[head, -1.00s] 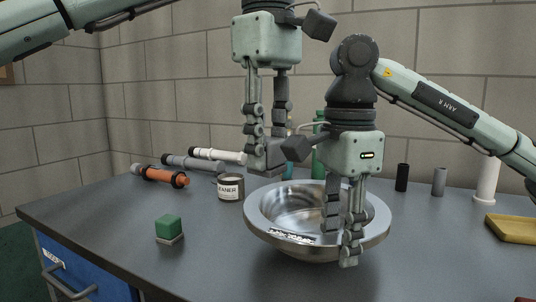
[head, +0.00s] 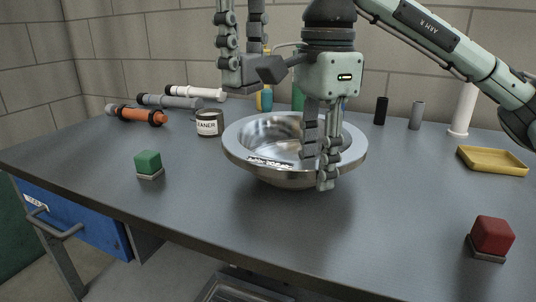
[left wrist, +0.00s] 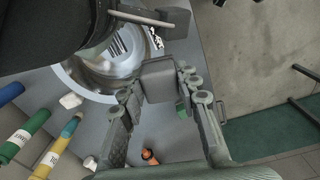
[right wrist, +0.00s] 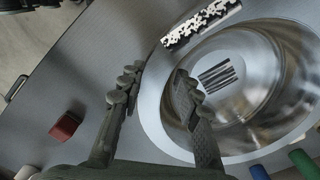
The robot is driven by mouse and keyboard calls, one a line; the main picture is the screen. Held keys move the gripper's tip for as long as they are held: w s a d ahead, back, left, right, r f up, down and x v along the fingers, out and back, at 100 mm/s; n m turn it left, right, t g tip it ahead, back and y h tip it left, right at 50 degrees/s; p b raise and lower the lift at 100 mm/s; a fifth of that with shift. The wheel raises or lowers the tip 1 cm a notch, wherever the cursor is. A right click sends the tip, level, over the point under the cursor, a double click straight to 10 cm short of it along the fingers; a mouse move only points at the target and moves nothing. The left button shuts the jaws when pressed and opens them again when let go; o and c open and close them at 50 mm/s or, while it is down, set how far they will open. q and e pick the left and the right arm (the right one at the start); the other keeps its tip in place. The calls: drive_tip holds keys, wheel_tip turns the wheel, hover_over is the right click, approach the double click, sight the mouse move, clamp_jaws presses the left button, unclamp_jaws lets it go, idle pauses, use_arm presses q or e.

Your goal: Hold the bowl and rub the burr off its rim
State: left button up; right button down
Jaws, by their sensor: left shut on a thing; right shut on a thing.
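The steel bowl (head: 240,150) stands on the grey worktop. A black-and-white speckled burr (head: 270,162) lies along its near-left rim and also shows in the right wrist view (right wrist: 200,24). My right gripper (head: 322,168) is shut on the bowl's near-right rim, one finger inside and one outside. My left gripper (head: 243,66) is shut on a dark grey block (left wrist: 160,80). It holds the block in the air behind and above the bowl's left side, apart from the rim. In the head view my right wrist's camera housing partly hides the block.
A green-topped block (head: 148,162) sits front left and a red block (head: 492,235) front right. A cleaner can (head: 209,122) stands close left of the bowl. Several tubes lie back left, including an orange one (head: 138,114). A yellow tray (head: 492,160) is at right.

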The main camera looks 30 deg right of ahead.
drive_tip(key=c, duration=1)
unclamp_jaws()
drive_tip(key=shift+d+f, duration=0.15)
drive_tip(key=shift+f, duration=0.05)
drive_tip(key=shift+r, duration=0.1)
drive_tip(key=shift+w+r, duration=0.1)
drive_tip(key=shift+r, duration=3.6)
